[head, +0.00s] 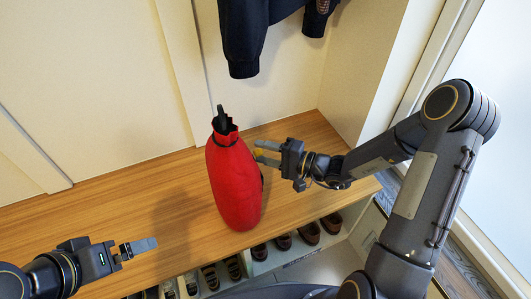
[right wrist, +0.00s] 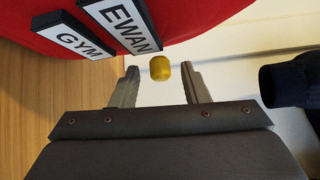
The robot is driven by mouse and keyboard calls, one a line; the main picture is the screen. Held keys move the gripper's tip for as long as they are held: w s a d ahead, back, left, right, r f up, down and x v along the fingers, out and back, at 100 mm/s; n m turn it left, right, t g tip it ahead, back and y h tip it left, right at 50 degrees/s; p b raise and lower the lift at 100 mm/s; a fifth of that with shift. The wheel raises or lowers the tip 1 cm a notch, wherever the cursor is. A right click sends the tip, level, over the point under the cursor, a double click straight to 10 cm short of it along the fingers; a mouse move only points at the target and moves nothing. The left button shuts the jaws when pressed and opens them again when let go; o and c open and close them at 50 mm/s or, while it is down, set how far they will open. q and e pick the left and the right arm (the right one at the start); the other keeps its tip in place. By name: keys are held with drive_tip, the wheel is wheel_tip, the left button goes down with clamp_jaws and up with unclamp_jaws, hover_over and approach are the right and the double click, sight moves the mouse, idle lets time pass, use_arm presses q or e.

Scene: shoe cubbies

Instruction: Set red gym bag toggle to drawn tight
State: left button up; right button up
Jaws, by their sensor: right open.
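The red gym bag (head: 235,185) stands upright on the wooden bench top, with a dark piece sticking up from its gathered neck. In the right wrist view its red side (right wrist: 200,14) fills the top, with tags reading GYM (right wrist: 80,40) and EWAN (right wrist: 122,24). A small yellow toggle (right wrist: 160,68) shows beside the bag. My right gripper (head: 257,152) is open at the bag's upper right side; in the right wrist view its fingertips (right wrist: 160,72) lie on either side of the toggle, with gaps. My left gripper (head: 140,249) is low at the left, away from the bag; its opening is unclear.
The wooden bench (head: 110,205) is clear to the left of the bag. Several dark shoes (head: 283,242) sit in cubbies below its front edge. A dark jacket (head: 245,35) hangs above, behind the bag. A pale wall stands behind the bench.

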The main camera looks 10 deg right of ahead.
sight(261, 153)
drive_tip(key=shift+c, duration=0.2)
clamp_jaws()
drive_tip(key=shift+s+a+r+p, duration=0.1)
drive_tip(key=shift+a+r+p, duration=0.1)
drive_tip(key=shift+r, duration=0.8)
drive_tip(key=shift+w+a+r+p, duration=0.1)
drive_tip(key=shift+a+r+p, duration=0.15)
drive_tip(key=shift+r, duration=0.7)
drive_tip(key=shift+s+a+r+p, duration=0.1)
drive_tip(key=shift+a+r+p, duration=0.1)
drive_tip(key=shift+r, duration=0.8)
drive_tip(key=shift+o, duration=0.2)
unclamp_jaws()
